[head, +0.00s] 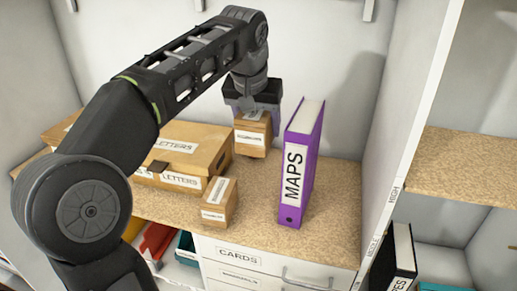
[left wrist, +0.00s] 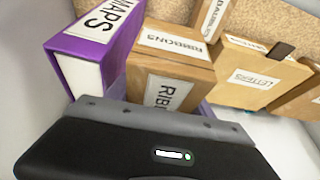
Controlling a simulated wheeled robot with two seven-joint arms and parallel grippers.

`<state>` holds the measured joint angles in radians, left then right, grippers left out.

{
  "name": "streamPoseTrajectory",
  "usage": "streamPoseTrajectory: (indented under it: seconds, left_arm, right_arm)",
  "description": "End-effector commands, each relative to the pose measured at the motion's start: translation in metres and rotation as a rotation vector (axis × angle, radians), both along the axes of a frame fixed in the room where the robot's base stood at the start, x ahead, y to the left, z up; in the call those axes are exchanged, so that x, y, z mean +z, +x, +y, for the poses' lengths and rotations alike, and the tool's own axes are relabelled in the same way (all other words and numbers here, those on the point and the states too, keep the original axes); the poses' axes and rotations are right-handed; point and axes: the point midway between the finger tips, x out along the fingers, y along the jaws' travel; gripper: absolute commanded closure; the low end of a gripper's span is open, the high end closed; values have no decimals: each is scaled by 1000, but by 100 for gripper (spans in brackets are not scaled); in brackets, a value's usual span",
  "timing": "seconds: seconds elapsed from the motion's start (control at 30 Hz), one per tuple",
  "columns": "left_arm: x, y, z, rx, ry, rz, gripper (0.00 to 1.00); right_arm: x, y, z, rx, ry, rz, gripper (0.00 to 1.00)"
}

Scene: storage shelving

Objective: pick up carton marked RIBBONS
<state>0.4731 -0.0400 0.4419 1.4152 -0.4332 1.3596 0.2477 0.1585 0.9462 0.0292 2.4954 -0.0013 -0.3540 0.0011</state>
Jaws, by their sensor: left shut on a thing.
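The carton marked RIBBONS (left wrist: 170,75) is a small brown box with white labels on its top and side. It also shows in the head view (head: 251,142), toward the back of the shelf, left of the purple binder. My left gripper (head: 252,108) reaches it from above and behind and is shut on it. Its fingers are partly hidden by the gripper body and the carton. In the left wrist view the gripper body (left wrist: 150,145) fills the bottom. My right gripper is not in view.
A purple MAPS binder (head: 302,165) stands close on the right. A smaller carton (head: 219,203) stands at the front, and a LETTERS box (head: 190,148) lies to the left. The speckled shelf (head: 255,205) has bare room in front. A white divider (head: 395,130) bounds the right.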

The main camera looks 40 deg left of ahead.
Motion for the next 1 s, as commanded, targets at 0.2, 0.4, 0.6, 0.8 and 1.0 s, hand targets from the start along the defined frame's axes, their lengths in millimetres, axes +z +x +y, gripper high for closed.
streamPoseTrajectory:
  seconds: [0.2,0.4,0.6,0.8,1.0]
  left_arm:
    - [47,0,0,0,0,0,83]
    - [55,0,0,0,0,0,83]
    - [54,0,0,0,0,0,83]
    - [54,0,0,0,0,0,83]
    - [54,0,0,0,0,0,83]
  right_arm:
    - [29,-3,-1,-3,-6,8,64]
    - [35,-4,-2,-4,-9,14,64]
    - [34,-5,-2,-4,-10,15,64]
    - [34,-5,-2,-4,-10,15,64]
    - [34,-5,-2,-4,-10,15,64]
